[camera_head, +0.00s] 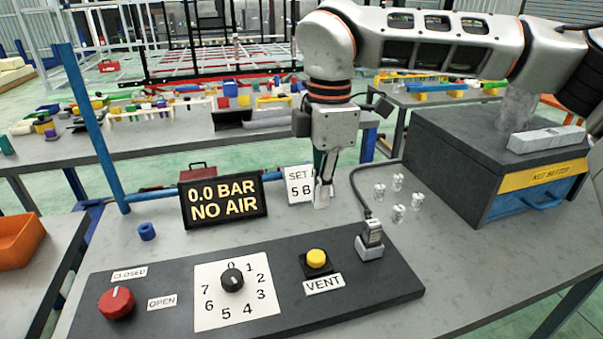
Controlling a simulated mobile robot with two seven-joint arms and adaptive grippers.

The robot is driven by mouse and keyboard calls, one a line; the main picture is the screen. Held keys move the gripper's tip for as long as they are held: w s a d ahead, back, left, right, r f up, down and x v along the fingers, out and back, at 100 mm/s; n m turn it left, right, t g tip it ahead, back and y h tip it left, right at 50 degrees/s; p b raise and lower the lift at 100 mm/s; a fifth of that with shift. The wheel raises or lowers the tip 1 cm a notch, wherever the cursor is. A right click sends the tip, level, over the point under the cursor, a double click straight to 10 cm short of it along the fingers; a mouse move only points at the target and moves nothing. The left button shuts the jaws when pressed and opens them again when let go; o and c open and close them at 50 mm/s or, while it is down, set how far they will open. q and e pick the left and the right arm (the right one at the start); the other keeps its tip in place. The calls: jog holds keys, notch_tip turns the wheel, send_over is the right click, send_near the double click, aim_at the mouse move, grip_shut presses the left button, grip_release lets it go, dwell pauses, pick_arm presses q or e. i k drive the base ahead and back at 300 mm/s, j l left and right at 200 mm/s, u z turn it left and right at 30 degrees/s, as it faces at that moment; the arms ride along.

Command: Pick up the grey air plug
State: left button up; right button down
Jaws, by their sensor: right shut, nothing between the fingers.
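The grey air plug (372,233) stands upright at the right end of the dark control panel (385,290), on a light grey block. A dark hose (356,188) rises from its top and bends back toward the grey box. My right gripper (322,200) points down, shut and empty, behind the panel. It is left of and beyond the plug, apart from it, and partly covers the "SET 5 B" sign (297,184). My left gripper is not in view.
The panel carries a red knob (116,302), a numbered dial (232,280) and a yellow vent button (316,257). A display (224,201) reads "0.0 BAR NO AIR". Several small clear fittings (398,213) stand right of the hose. A large grey box (450,165) blocks the right.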

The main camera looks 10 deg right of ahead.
aim_at(371, 239)
jog(key=k, duration=1)
